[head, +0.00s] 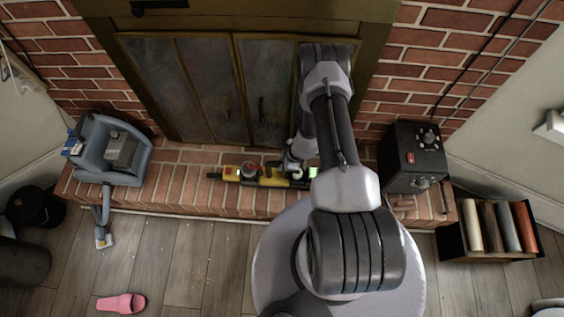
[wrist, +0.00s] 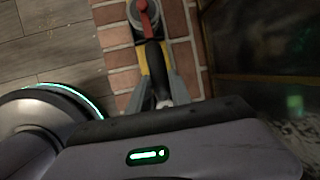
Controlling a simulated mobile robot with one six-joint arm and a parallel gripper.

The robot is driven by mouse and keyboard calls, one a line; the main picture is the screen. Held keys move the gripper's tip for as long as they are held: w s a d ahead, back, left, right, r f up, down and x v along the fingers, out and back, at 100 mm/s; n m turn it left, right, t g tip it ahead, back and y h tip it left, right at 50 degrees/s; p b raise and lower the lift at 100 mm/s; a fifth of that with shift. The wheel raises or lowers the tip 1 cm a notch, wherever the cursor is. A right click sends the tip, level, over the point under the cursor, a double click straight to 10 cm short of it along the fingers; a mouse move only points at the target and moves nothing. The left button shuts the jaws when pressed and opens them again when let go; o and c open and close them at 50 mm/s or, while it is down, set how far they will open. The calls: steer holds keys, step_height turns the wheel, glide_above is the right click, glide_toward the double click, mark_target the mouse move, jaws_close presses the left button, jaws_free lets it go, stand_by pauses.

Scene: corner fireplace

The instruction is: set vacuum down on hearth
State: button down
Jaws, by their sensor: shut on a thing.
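The vacuum (head: 247,174) is a slim yellow and black handheld unit with a round grey and red part. It lies level along the brick hearth (head: 190,187), in front of the metal fireplace doors. I cannot tell whether it rests on the bricks or is just above them. My gripper (head: 272,168) is shut on its black handle near the right end. In the wrist view, the grey fingers (wrist: 160,88) sit on both sides of the black handle, and the vacuum's red and grey part (wrist: 147,14) lies beyond over the bricks. My arm hides part of the hearth to the right.
A blue-grey floor machine (head: 112,150) stands at the hearth's left end, its hose hanging to the floor. A black box with knobs (head: 414,157) stands at the right end. A crate of rolls (head: 490,240) and a pink slipper (head: 122,303) are on the floor.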

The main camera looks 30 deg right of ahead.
steer(key=c, duration=1.2)
jaws_free()
steer(key=shift+f, duration=0.1)
